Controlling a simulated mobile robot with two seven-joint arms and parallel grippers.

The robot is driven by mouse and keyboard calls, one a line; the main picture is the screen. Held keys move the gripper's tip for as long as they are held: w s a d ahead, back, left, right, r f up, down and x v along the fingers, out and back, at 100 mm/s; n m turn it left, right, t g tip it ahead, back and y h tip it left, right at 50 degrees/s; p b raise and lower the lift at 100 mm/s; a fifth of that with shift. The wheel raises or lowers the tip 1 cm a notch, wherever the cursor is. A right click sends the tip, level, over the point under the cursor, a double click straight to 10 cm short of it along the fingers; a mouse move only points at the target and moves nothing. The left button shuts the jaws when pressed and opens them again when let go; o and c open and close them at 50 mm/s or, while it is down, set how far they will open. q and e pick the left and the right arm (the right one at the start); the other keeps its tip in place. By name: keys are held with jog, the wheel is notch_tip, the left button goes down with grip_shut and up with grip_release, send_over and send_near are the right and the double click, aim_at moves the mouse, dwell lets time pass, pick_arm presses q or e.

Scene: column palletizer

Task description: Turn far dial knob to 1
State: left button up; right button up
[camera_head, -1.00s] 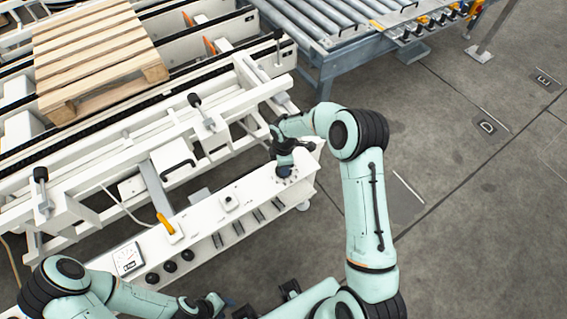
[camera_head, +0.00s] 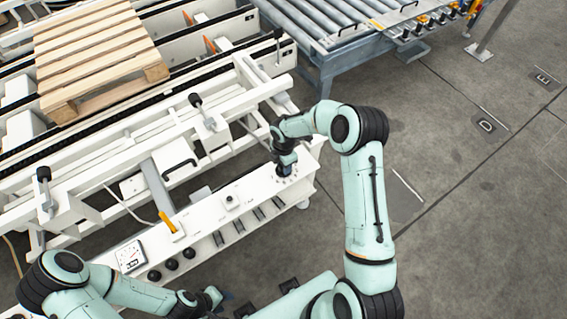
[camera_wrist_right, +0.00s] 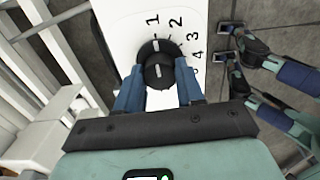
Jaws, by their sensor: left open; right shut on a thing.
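The far dial knob (camera_wrist_right: 160,72) is a black round knob with a white pointer line, on the white panel's far end. Numbers 1 to 4 are printed around it, and the line points up, roughly at the 1 (camera_wrist_right: 152,20). My right gripper (camera_wrist_right: 158,88) is shut on the knob, with one blue finger on each side. In the head view my right gripper (camera_head: 285,166) hides most of the knob. My left gripper (camera_head: 214,297) is open and empty, low in the head view, apart from the panel.
The white panel (camera_head: 205,222) also carries a gauge (camera_head: 130,257), black knobs (camera_head: 172,264), a yellow-orange handle (camera_head: 167,222) and a small central control (camera_head: 232,201). A wooden pallet (camera_head: 100,50) lies on the conveyor behind. The floor (camera_head: 460,210) on the right is clear.

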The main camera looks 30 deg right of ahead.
jog(key=o, duration=1)
jog(key=shift+o, duration=0.2)
notch_tip(320, 180, up, 14)
jog(key=shift+f, duration=0.25)
